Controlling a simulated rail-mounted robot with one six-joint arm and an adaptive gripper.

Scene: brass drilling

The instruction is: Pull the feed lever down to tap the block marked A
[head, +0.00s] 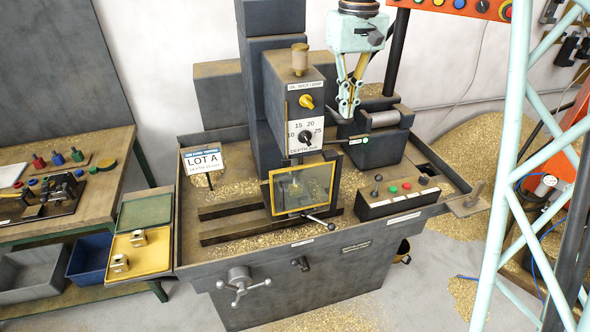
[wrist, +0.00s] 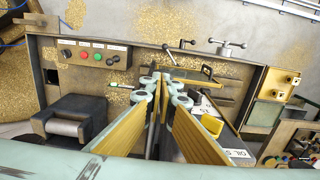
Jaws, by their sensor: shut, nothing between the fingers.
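The feed lever (head: 345,141) sticks out to the right from the grey drill head (head: 291,85), with a green-and-white tip. Its green tip also shows in the wrist view (wrist: 115,84), left of my fingers. My gripper (head: 348,110) is shut and empty, pointing down just above the lever, apart from it. In the wrist view my gripper (wrist: 167,88) has its fingertips together. Two brass blocks (head: 137,238) lie on the yellow tray; their markings are too small to read. The yellow-framed guard (head: 300,188) covers the drilling area, and I cannot make out a block behind it.
A control box (head: 402,199) with coloured buttons stands to the right below my gripper. A grey cylinder on a motor housing (head: 384,118) is close on the right. A "LOT A" sign (head: 203,160) stands at the left. Brass chips cover the machine bed.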

